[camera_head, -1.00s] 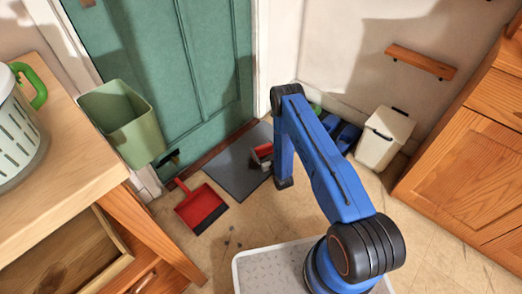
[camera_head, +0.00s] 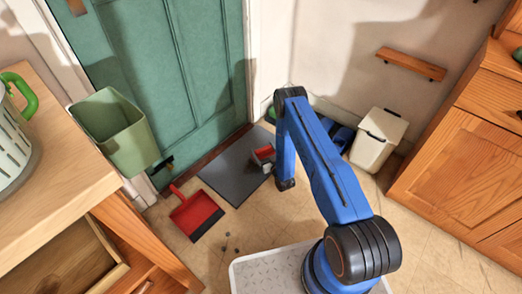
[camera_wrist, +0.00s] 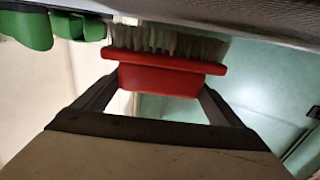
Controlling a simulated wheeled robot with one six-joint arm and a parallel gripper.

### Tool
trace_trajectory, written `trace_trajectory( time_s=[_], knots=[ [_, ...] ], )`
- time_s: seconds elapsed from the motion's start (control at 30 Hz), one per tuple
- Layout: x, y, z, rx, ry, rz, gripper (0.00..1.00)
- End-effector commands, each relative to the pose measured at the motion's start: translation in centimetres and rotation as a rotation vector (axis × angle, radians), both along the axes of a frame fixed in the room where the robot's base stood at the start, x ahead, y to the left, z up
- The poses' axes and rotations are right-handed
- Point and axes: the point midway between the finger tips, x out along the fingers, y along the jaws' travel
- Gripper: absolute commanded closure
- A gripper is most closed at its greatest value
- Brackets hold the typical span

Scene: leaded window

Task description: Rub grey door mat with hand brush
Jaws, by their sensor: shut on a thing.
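The grey door mat (camera_head: 228,177) lies on the floor in front of the green door. My gripper (camera_wrist: 160,88) is shut on the hand brush, with a finger on each side of its red body (camera_wrist: 158,80). In the head view the red of the brush (camera_head: 264,152) shows over the mat's right part, beside my blue arm. In the wrist view the pale bristles (camera_wrist: 165,42) point to the grey mat surface (camera_wrist: 235,12) and seem to meet it. The exact contact is hard to tell. My arm hides the mat's right edge.
A red dustpan (camera_head: 196,212) lies on the floor left of the mat, with dark bits (camera_head: 228,240) nearby. A green bin (camera_head: 117,132) is at the left by the wooden table (camera_head: 60,165).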

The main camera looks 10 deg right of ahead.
Motion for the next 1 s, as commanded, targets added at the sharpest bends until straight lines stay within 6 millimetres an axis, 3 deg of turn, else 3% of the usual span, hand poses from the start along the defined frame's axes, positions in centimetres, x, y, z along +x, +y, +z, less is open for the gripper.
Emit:
trace_trajectory(
  time_s=[0.17, 1.0],
  knots=[
    [-0.6, -0.1, -0.2, 0.0, 0.006, 0.0, 0.34],
    [-3.1, 3.6, -0.1, 0.001, 0.003, 0.004, 0.34]
  ],
)
